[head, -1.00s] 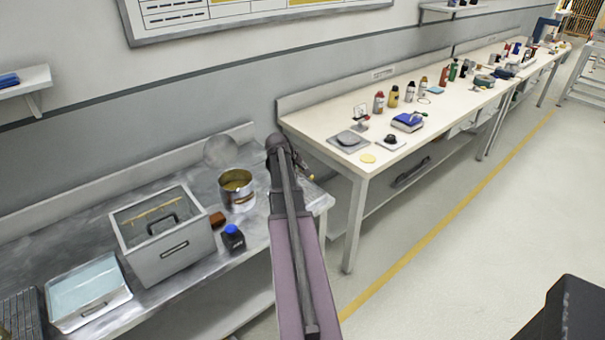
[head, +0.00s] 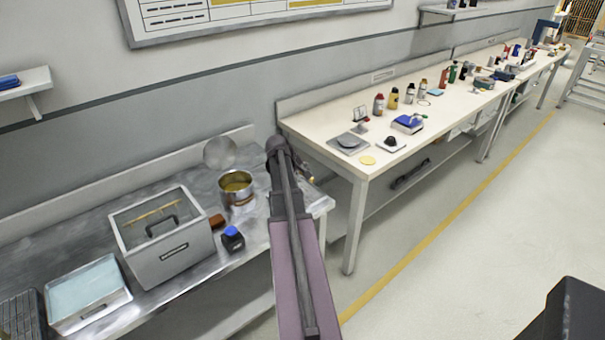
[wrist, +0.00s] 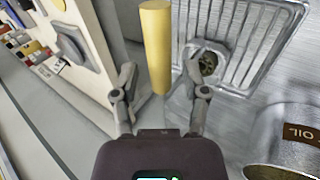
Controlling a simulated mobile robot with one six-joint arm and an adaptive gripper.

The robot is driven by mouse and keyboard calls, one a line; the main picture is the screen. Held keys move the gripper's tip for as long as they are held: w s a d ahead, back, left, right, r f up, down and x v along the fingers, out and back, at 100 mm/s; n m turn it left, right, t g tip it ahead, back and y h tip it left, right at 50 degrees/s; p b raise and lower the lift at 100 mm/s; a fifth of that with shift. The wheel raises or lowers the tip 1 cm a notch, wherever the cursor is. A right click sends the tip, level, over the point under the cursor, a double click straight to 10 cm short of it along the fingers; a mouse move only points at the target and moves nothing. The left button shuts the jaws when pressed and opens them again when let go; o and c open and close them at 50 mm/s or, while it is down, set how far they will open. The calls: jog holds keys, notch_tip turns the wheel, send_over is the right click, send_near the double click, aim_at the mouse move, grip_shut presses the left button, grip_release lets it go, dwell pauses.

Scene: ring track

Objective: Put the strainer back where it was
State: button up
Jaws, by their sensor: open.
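A round grey, see-through disc (head: 220,153), which looks like the strainer, stands upright by the back ledge behind the oil pot in the head view. My gripper (wrist: 160,82) is open in the wrist view, with its fingers on both sides of a yellow cylinder (wrist: 157,45). I cannot tell whether they touch it or what it belongs to. In the head view my arm mostly hides the gripper, at the right end of the metal bench. The oil pot (head: 237,188) is left of my arm; its label shows in the wrist view (wrist: 300,140).
A lidded grey box (head: 170,262), a blue-capped bottle (head: 232,239) and a tray (head: 88,295) crowd the metal bench (head: 262,232). A ribbed metal plate (wrist: 240,35) lies near my gripper. The white bench (head: 330,158) stands right; the floor (head: 480,240) is clear.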

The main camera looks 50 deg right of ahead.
jog(key=p+v, duration=1)
jog(key=v, duration=0.2)
dwell(0.4)
dwell(0.8)
jog(key=w+a+f+t+y, duration=0.1)
jog(key=w+a, duration=0.1)
jog(key=a, duration=0.5)
jog(key=w+a+y, duration=0.1)
jog(key=w+a, duration=0.2)
jog(key=a, duration=0.5)
jog(key=s+a+f+n+y, duration=0.1)
jog(key=s+a+y, duration=0.1)
jog(key=a, duration=1.6)
jog(key=s+a+f+n+y, duration=0.1)
jog(key=s+a+y, duration=0.1)
jog(key=a, duration=1.6)
jog(key=shift+a+n+y, duration=0.3)
jog(key=shift+a+n, duration=0.05)
jog(key=shift+n, duration=0.05)
jog(key=shift+s, duration=0.15)
